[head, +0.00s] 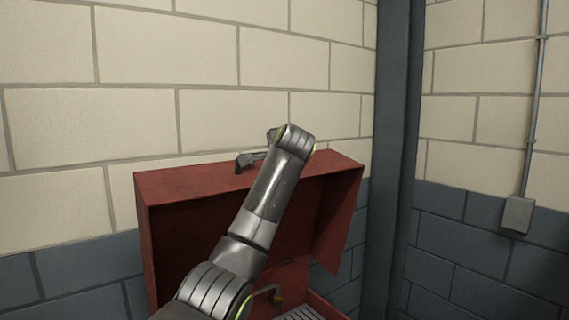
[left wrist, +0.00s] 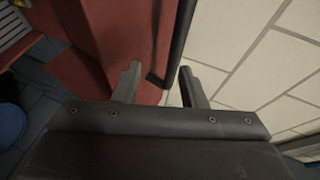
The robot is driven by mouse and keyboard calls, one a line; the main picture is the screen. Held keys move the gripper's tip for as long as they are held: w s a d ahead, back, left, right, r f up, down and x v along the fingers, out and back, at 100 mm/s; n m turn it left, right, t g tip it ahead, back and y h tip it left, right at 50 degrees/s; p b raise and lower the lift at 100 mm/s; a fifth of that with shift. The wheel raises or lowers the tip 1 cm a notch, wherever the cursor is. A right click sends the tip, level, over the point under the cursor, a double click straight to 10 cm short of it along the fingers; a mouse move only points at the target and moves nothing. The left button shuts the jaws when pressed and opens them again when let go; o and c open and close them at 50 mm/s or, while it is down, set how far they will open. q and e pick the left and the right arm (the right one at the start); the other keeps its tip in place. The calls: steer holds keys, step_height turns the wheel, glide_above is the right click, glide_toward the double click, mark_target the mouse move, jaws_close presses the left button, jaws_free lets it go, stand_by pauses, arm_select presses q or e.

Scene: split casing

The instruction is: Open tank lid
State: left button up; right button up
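The red tank's lid (head: 180,187) stands raised in the head view, with its inner side open toward me. My left arm crosses in front of it. My left gripper (head: 243,163) is at the lid's top edge, partly hidden by its own wrist. In the left wrist view the two fingers (left wrist: 159,74) are apart, with red lid surface (left wrist: 95,40) and a dark edge or bar (left wrist: 178,42) beyond and between them. I see nothing clamped; whether a finger touches the lid I cannot tell. My right gripper is not in view.
The tank's opening shows a pale slatted surface (head: 300,313) and a small bent pipe (head: 272,292) at the bottom. A block wall (head: 60,130) stands close behind the lid. A dark post (head: 397,130) is to the right.

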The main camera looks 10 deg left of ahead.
arm_select(q)
steer(key=b+v, duration=0.5)
steer(key=v, duration=0.7)
steer(key=shift+b, duration=0.35)
steer(key=shift+s, duration=0.1)
